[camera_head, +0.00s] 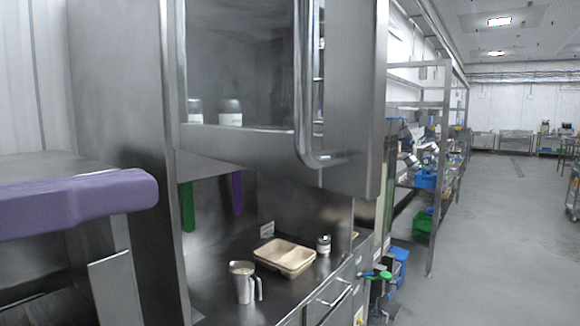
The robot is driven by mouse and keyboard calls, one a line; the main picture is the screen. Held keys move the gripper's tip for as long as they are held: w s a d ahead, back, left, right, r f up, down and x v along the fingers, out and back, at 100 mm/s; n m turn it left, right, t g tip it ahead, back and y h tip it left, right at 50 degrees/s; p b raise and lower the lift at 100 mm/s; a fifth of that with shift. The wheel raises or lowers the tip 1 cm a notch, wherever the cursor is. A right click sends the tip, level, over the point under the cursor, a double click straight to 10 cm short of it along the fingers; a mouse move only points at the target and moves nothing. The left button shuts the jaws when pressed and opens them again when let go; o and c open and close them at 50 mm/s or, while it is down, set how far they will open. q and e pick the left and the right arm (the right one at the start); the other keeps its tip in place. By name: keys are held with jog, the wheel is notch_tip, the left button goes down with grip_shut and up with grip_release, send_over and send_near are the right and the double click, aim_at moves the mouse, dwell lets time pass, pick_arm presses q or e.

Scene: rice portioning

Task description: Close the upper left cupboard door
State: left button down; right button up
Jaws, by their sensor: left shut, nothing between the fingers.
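The upper left cupboard door (355,95) is a steel frame around a glass pane, with a bent tubular handle (303,85) on its face. It appears to stand open, its handle side swung out towards me and its lower edge above the counter. My left gripper (146,188) shows as a purple, round-ended part at the left. It is shut and empty, left of the door and apart from it in the picture; its separate fingers cannot be made out. My right gripper is not in view.
Jars (230,112) show through the glass. On the counter below stand a metal jug (243,283), a beige tray (284,256) and a small jar (323,244). A steel rack (437,150) stands to the right, with open floor (485,230) beyond.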

pick_arm(q)
jog(key=p, duration=0.7)
send_near(314, 160)
jog(key=x, duration=0.5)
jog(key=shift+d+r, duration=0.1)
jog(key=shift+r, duration=0.15)
jog(key=shift+w+d+f, duration=0.2)
jog(key=shift+w+d, duration=0.35)
jog(key=shift+w, duration=0.1)
